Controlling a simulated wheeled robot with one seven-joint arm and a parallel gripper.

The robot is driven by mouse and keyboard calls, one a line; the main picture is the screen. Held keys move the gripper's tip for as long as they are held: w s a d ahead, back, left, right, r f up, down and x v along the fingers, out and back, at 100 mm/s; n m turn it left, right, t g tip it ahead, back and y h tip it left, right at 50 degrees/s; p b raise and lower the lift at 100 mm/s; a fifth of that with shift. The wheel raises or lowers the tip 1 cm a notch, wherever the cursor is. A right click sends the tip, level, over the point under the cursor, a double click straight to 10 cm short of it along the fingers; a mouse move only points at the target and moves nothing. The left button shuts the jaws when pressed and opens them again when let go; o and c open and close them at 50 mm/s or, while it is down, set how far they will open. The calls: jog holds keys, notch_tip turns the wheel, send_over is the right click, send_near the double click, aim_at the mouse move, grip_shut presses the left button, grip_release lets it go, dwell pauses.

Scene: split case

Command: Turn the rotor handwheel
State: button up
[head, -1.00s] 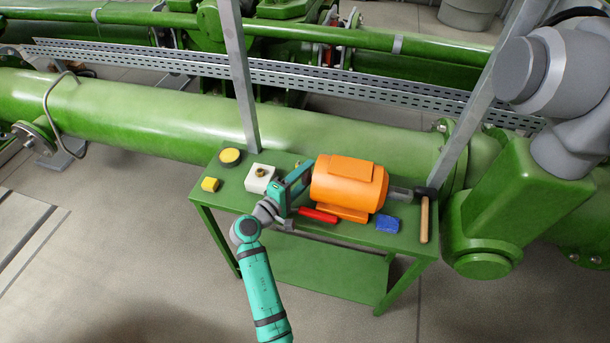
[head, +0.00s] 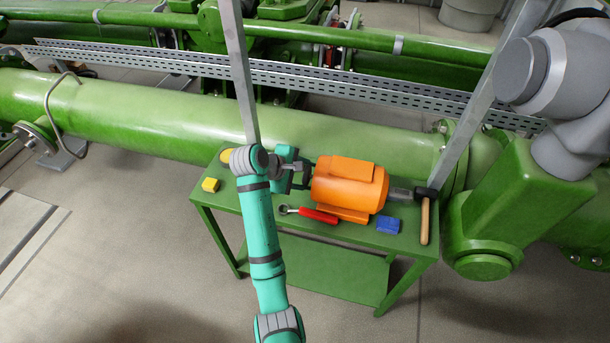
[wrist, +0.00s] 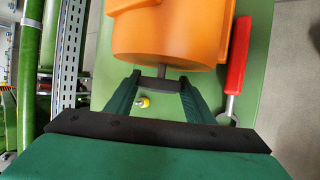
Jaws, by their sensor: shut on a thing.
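The orange motor (head: 345,184) lies on the green bench with its shaft end toward the left. The handwheel is a dark bar-like shape at the end of the shaft, seen edge-on in the wrist view (wrist: 160,85). My gripper (head: 304,174) reaches the motor's left end from the left, roughly in line with the shaft. In the wrist view my gripper (wrist: 158,84) has its two green fingers on either side of the handwheel and is shut on it. In the head view the handwheel is mostly hidden by the fingers.
A grey post (head: 240,85) rises behind my wrist. A large green pipe (head: 350,145) runs behind the bench.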

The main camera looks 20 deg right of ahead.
jog(key=shift+w+r+n+g+y, duration=0.15)
jog(key=shift+n+g+y, duration=0.25)
jog(key=shift+g+y, duration=0.6)
jog(key=shift+g, duration=0.5)
jog(key=o, duration=1.1)
jog(key=shift+c, duration=0.2)
jog(key=v, duration=1)
jog(key=shift+r, duration=0.35)
